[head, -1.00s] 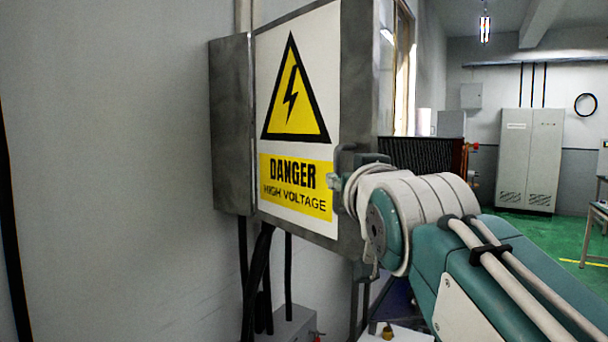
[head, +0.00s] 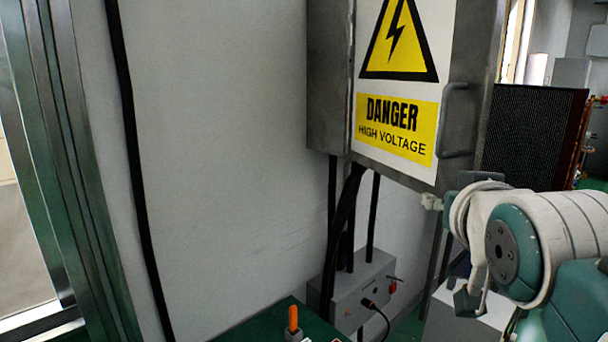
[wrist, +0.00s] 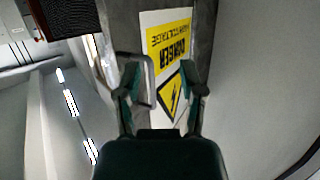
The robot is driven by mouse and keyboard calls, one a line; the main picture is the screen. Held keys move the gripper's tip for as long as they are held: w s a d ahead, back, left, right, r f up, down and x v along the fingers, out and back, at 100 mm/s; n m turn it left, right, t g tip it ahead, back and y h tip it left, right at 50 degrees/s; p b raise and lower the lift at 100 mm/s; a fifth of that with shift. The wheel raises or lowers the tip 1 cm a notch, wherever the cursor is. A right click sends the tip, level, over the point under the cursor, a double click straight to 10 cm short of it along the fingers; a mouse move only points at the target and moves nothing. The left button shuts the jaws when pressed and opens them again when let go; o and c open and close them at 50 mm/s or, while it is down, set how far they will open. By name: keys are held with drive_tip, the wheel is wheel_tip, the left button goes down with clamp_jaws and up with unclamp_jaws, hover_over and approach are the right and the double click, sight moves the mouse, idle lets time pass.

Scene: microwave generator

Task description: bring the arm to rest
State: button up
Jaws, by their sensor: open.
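My gripper (wrist: 165,84) is open in the wrist view, with its two fingers apart and nothing held between them. The wrist view is upside down and shows the high-voltage cabinet (wrist: 156,17) beyond the fingers. The cabinet's metal handle (wrist: 151,82) shows close beside the left finger there; I cannot tell whether they touch. In the head view my arm (head: 550,240) comes in from the lower right, in front of the cabinet (head: 330,75). The handle (head: 442,120) stands on the door above the arm.
A grey box (head: 365,295) with cables and a red knob sits below the cabinet. An orange-handled item (head: 293,319) is on a green surface at the bottom. A dark radiator-like panel (head: 530,135) stands at right. The wall (head: 215,150) left of the cabinet is mostly bare.

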drive_tip(key=s+a+f+g+y, duration=0.1)
drive_tip(key=s+f+g, duration=0.2)
drive_tip(key=f, duration=0.6)
drive_tip(key=s+a+f+n+g, duration=0.1)
drive_tip(key=s+a+f+g, duration=0.1)
drive_tip(key=f, duration=0.7)
drive_tip(key=s+a+f+g+y, duration=0.1)
drive_tip(key=s+f+g, duration=0.3)
drive_tip(key=f, duration=0.5)
drive_tip(key=shift+s+a+n+y, duration=0.3)
drive_tip(key=shift+s+a+n, duration=0.15)
drive_tip(key=shift+s, duration=0.45)
